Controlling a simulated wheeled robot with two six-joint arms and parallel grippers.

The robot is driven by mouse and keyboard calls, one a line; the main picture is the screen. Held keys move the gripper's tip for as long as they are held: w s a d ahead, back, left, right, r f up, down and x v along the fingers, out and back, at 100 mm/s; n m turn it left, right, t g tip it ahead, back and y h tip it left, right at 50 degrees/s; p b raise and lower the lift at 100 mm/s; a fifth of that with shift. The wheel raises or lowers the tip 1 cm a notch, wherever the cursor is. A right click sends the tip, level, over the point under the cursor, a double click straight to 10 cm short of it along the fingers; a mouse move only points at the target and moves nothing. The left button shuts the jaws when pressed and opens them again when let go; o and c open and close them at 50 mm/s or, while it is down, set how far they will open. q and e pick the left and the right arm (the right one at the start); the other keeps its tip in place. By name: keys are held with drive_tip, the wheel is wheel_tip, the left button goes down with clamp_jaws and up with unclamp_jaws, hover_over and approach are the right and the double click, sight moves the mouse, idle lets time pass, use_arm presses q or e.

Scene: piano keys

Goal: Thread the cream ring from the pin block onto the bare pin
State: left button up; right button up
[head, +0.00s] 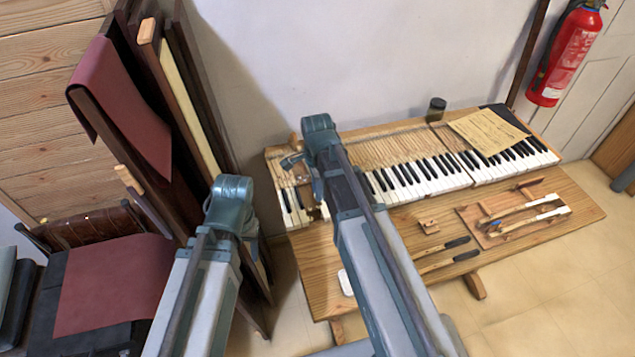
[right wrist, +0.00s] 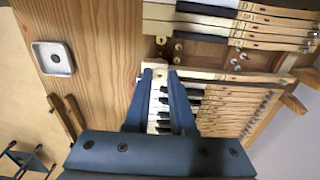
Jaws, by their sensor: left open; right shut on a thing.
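My right gripper (right wrist: 163,72) points down at the gap in the left part of the keyboard (head: 415,180). Its two blue fingers are shut on a small pale thing, seemingly the cream ring, mostly hidden at their tips. In the head view the right gripper (head: 297,163) is partly behind its own arm. Small round pins and rings (right wrist: 177,47) stand in the gap just beyond the fingertips; I cannot tell which pin is bare. The small wooden pin block (head: 429,226) lies on the bench. My left gripper (head: 252,224) is open, mostly hidden behind its wrist, left of the bench.
A white dish (head: 345,282) sits near the bench's front left; it also shows in the right wrist view (right wrist: 54,58). Dark-handled tools (head: 445,250) and a board with key parts (head: 515,215) lie to the right. Tall dark panels (head: 150,120) lean near my left arm.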

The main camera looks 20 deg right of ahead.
drive_tip(key=shift+d+f, duration=0.1)
drive_tip(key=shift+f, duration=0.05)
drive_tip(key=shift+f, duration=0.15)
wheel_tip(320, 180, down, 7)
drive_tip(key=b, duration=0.8)
drive_tip(key=shift+f, duration=0.15)
drive_tip(key=shift+f+b, duration=1.1)
drive_tip(key=shift+f, duration=0.05)
idle(1.8)
drive_tip(key=o, duration=0.3)
idle(0.4)
drive_tip(key=shift+r, duration=0.2)
